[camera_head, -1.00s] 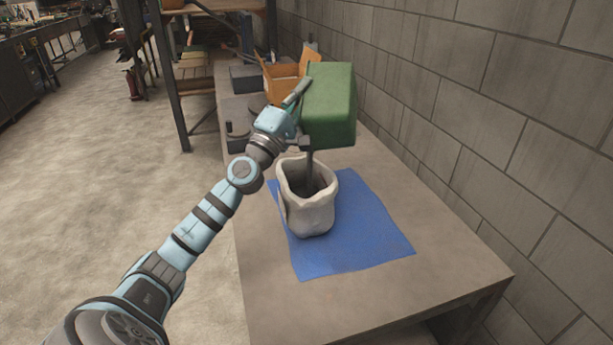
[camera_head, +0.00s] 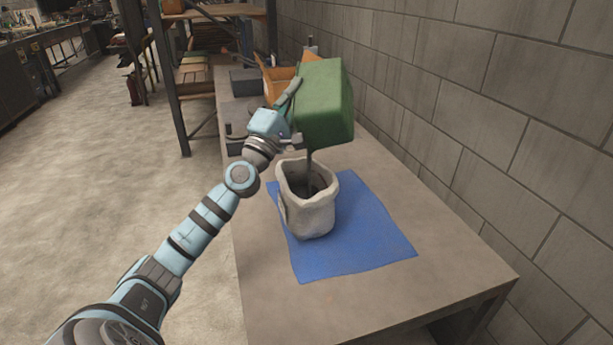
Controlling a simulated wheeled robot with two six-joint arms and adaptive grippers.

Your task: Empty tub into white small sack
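The green tub (camera_head: 325,103) is held up in the air over the sack, tipped over with its underside toward me. A thin dark stream (camera_head: 308,160) runs from its lower edge into the sack. The small white sack (camera_head: 311,216) stands upright and open on a blue mat (camera_head: 357,240), with some dark contents visible inside. My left gripper (camera_head: 290,103) is at the tub's left side with its finger along the tub wall, closed on it; the far finger is hidden. My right gripper is out of view.
The mat lies on a long table (camera_head: 400,313) beside a block wall on the right. An orange box (camera_head: 277,82) and dark items (camera_head: 245,80) stand farther back. The table's front is clear. Metal shelving (camera_head: 180,75) rises at the back left.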

